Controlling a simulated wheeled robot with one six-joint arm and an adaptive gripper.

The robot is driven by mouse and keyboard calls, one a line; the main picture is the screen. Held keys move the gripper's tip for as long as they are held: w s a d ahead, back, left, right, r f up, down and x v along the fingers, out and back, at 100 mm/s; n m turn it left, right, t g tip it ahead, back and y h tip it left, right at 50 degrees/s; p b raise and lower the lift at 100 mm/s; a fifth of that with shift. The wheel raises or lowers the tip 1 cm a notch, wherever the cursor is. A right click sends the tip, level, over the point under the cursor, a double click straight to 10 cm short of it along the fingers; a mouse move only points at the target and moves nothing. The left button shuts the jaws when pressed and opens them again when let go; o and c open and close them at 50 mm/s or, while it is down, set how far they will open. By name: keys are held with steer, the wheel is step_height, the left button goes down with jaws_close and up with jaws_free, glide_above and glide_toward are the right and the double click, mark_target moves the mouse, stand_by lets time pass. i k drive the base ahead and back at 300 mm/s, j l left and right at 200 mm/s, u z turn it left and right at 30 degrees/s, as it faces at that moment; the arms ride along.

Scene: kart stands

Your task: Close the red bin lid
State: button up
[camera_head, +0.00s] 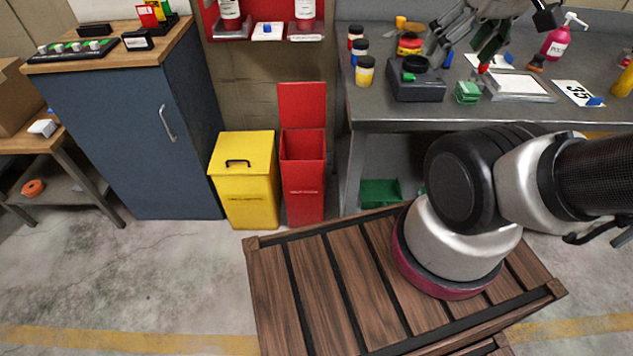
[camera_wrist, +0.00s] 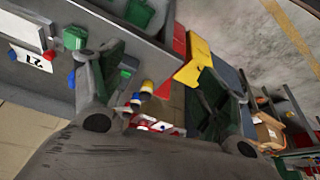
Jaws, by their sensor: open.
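The red bin (camera_head: 304,190) stands on the floor in the middle of the head view, between the yellow bin and the workbench. Its red lid (camera_head: 302,105) stands upright at the back, so the bin is open. The bin also shows in the wrist view (camera_wrist: 181,40), turned sideways, with the lid (camera_wrist: 163,89) below it. My gripper (camera_head: 464,48) is above the workbench, to the right of the bin and well apart from it. Its two fingers are spread in the wrist view (camera_wrist: 163,68), with nothing held between them.
The grey workbench (camera_head: 400,118) carries jars, a black box (camera_head: 416,85) and a pink spray bottle (camera_head: 559,40). The floor before the bins is partly clear.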

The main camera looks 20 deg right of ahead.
mark_target(302, 105)
steer(key=i+j, duration=0.2)
steer(key=j, duration=0.15)
steer(key=i+j, duration=0.2)
steer(key=j, duration=0.15)
steer(key=i+j, duration=0.2)
steer(key=j, duration=0.2)
